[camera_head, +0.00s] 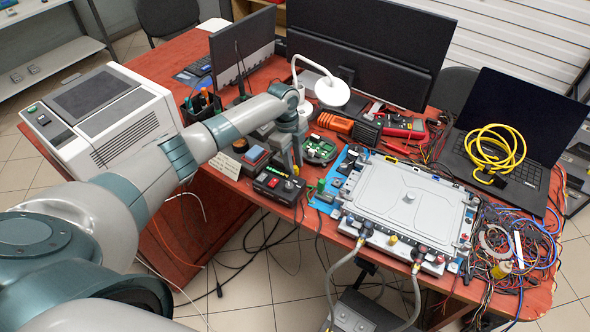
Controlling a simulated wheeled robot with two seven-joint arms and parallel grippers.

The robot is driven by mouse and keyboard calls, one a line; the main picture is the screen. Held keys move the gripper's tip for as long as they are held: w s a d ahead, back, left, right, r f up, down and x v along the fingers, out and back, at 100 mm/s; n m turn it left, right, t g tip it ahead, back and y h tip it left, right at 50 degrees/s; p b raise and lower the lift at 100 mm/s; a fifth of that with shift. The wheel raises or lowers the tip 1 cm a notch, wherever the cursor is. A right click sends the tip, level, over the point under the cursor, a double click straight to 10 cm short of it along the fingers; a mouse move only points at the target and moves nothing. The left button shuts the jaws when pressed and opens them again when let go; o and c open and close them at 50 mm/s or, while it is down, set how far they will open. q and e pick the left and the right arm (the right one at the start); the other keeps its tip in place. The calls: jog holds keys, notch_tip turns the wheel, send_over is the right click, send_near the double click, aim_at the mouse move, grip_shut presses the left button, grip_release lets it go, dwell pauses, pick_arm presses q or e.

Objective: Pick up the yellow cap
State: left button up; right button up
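A small yellow cap (392,239) sits at the front edge of the flat grey metal unit (408,200), between dark hose fittings. It is small in view, so its exact seating cannot be told. My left gripper (291,163) points down over the table, left of the metal unit and well apart from the cap. Its two fingers are apart with nothing visible between them. My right gripper is not in view.
Two grey hoses (345,266) hang from the unit's front edge. A black control box (279,185) and a green circuit board (320,149) are near my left gripper. Tangled wires (535,245) and a laptop (520,130) with a coiled yellow cable (494,147) lie to the right.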

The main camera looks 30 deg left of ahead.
aim_at(296, 167)
pick_arm(q)
jog(key=shift+c, duration=0.5)
grip_shut()
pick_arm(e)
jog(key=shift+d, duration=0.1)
pick_arm(q)
jog(key=shift+r, duration=0.1)
